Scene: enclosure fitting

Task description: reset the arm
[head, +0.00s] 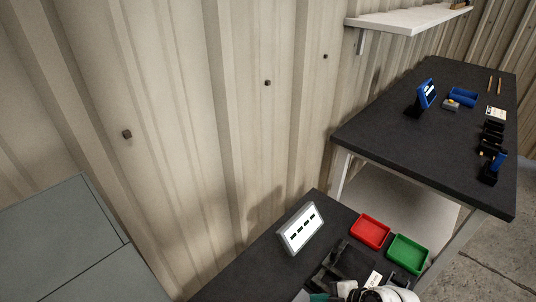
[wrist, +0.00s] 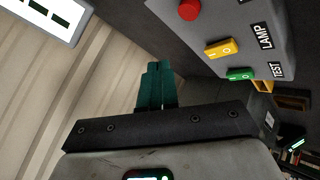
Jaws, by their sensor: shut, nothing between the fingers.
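My gripper (wrist: 155,88) shows in the wrist view with its teal fingers together and nothing between them. In the head view part of my white arm shows at the bottom edge, and a bit of teal beside it may be the fingers. In the wrist view a grey panel (wrist: 225,40) at the upper right has a red button (wrist: 190,9), a yellow switch (wrist: 221,48) and a green switch (wrist: 241,74), with LAMP and TEST labels. The fingers look apart from the panel.
On the near dark bench stand a tilted display board (head: 300,229), a red tray (head: 370,231), a green tray (head: 408,254) and a black fixture (head: 336,262). A farther bench (head: 400,117) holds a blue-framed stand and small parts. A grey cabinet (head: 60,240) stands left; a white shelf (head: 408,19) hangs above.

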